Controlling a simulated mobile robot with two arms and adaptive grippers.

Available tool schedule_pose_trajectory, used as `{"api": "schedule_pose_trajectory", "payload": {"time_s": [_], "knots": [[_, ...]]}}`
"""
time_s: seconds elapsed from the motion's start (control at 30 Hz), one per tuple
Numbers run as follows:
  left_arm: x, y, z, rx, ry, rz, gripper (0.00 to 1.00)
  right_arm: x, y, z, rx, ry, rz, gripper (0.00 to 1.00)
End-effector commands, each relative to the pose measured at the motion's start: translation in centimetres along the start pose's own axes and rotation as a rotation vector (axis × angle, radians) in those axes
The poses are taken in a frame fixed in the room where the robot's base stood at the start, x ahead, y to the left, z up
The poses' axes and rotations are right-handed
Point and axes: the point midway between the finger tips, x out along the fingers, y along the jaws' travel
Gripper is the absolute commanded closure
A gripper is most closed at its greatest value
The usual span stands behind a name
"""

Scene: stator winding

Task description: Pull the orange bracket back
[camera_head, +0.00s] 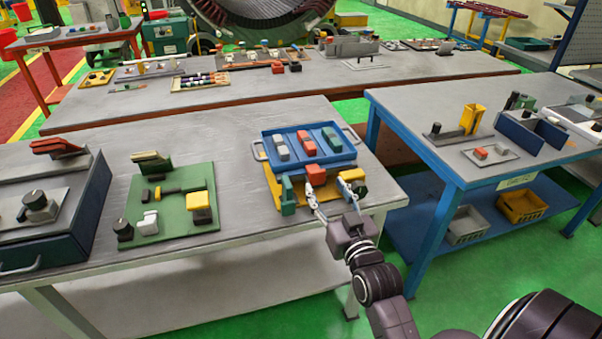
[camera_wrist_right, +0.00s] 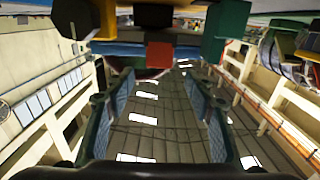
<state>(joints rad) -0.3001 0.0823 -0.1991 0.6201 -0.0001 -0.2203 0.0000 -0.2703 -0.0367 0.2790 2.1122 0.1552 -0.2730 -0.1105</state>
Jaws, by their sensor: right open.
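An orange-red block-like piece (camera_head: 316,174), the likeliest orange bracket, stands at the front of a yellow plate (camera_head: 270,187) on the grey table. A green block (camera_head: 288,196) is left of it and a yellow piece (camera_head: 352,175) right of it. My right gripper (camera_head: 329,191) is open, its two fingers apart at the plate's front edge. In the right wrist view the orange-red piece (camera_wrist_right: 160,54) shows beyond the open fingers (camera_wrist_right: 162,98), roughly in line with the gap. I see nothing between the fingers. My left gripper is out of view.
A blue tray (camera_head: 264,148) with red and grey blocks sits just behind. A green board (camera_head: 180,225) with several parts lies to the left. A blue-framed table (camera_head: 445,168) stands to the right, with a yellow upright bracket (camera_head: 472,119) on it.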

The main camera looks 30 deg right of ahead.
Motion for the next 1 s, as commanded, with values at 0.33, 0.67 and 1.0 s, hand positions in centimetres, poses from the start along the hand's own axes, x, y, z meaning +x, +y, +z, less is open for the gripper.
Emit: {"api": "schedule_pose_trajectory", "payload": {"time_s": [0.33, 0.67, 1.0], "knots": [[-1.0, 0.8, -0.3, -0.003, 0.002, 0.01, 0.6, 5.2, 0.0, -0.3, 0.001, 0.003, 0.0, 0.51], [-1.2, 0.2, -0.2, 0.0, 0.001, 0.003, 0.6, 7.5, -0.1, 0.0, 0.001, 0.0, -0.001, 0.51], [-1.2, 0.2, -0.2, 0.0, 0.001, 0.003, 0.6, 7.5, -0.1, 0.0, 0.0, 0.0, -0.001, 0.67]]}}
